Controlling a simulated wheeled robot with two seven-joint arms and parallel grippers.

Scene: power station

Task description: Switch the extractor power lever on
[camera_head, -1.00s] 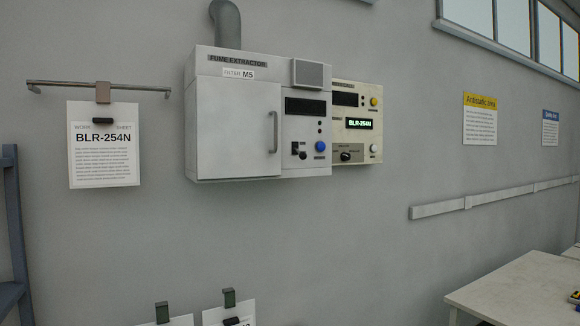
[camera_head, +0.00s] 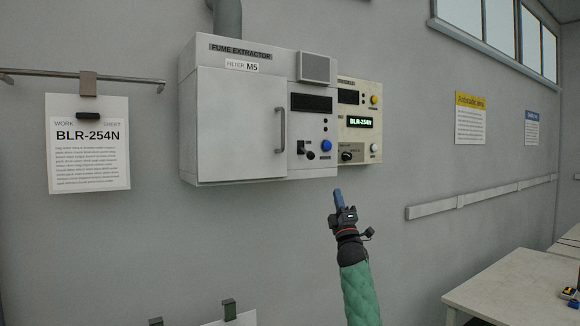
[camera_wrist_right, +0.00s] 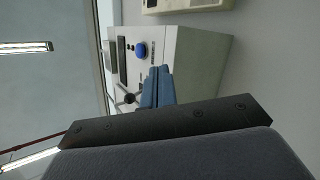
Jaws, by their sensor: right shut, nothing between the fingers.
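The fume extractor (camera_head: 240,130) is a white wall-mounted box with a closed door on its left part. Its small black power lever (camera_head: 303,148) sits on the right panel, left of a blue round button (camera_head: 327,146). My right gripper (camera_head: 338,193) is shut and empty, just below the extractor's lower right edge, with its blue fingertips pointing up. In the right wrist view, the blue fingers (camera_wrist_right: 157,88) show in front of the extractor panel, near the blue button (camera_wrist_right: 141,50) and the dark lever (camera_wrist_right: 129,98). My left gripper is not in view.
A cream unit (camera_head: 358,120) with a display reading BLR-254N hangs directly right of the extractor. A worksheet (camera_head: 88,143) hangs on the wall at left. A white table (camera_head: 515,285) stands at lower right. The wall below the extractor is largely clear.

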